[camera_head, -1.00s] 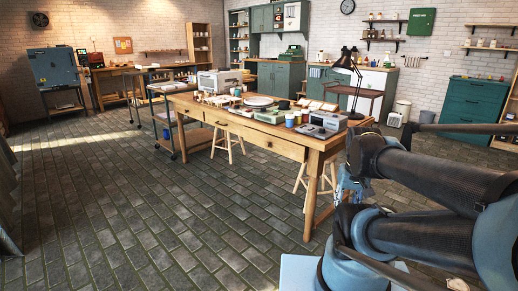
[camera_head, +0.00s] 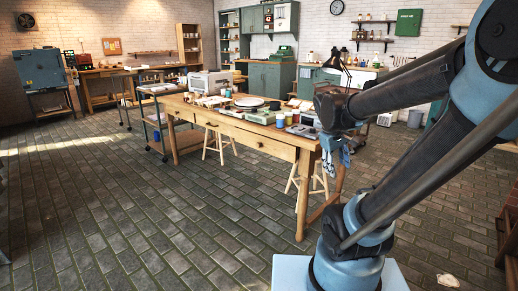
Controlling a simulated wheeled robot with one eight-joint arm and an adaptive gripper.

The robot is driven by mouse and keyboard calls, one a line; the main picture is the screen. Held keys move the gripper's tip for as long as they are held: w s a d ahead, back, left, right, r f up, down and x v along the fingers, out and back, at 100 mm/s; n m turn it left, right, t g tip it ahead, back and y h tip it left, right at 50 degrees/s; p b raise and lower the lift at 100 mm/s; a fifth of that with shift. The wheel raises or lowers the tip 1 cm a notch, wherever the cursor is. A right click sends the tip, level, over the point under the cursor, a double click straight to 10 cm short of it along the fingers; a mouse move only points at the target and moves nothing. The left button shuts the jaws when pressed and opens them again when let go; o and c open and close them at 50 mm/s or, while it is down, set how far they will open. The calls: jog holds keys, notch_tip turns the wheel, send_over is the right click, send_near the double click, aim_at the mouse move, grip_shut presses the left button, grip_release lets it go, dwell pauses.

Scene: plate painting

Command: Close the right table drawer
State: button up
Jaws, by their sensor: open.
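The wooden work table (camera_head: 304,195) stands in the middle of the room, its long front side facing me. The right drawer front (camera_head: 262,143) shows in the table's front under the top. It is too small in the picture to tell how far it stands out. My gripper (camera_head: 333,161) hangs by the table's right front corner, to the right of the drawer, with its fingers pointing down. It is open and I see nothing held in it. My arm hides the right end of the tabletop.
Jars, a round plate (camera_head: 249,103), a white appliance (camera_head: 209,83) and a black desk lamp (camera_head: 334,62) stand on or by the table. Stools (camera_head: 219,145) stand under it. The brick floor (camera_head: 150,220) in front is clear.

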jog(key=w+a+r+n+t+h, duration=0.1)
jog(key=w+a+n+h, duration=0.15)
jog(key=w, duration=0.65)
jog(key=w+a+r+n+t+h, duration=0.1)
jog(key=w+a+n, duration=0.3)
jog(key=w, duration=0.5)
jog(key=w+a+r+n+t+h, duration=0.1)
jog(key=w+a+n, duration=0.2)
jog(key=w, duration=0.6)
jog(key=w+a+f+n+t+h, duration=0.25)
jog(key=w+a+f+n, duration=0.25)
jog(key=w+a, duration=0.75)
jog(key=n+t+h, duration=0.1)
jog(key=n+t, duration=0.5)
jog(key=n, duration=0.2)
send_near(257, 146)
jog(key=x, duration=1)
jog(key=shift+w+d+r, duration=0.15)
jog(key=shift+w+d, duration=0.1)
jog(key=shift+w, duration=0.05)
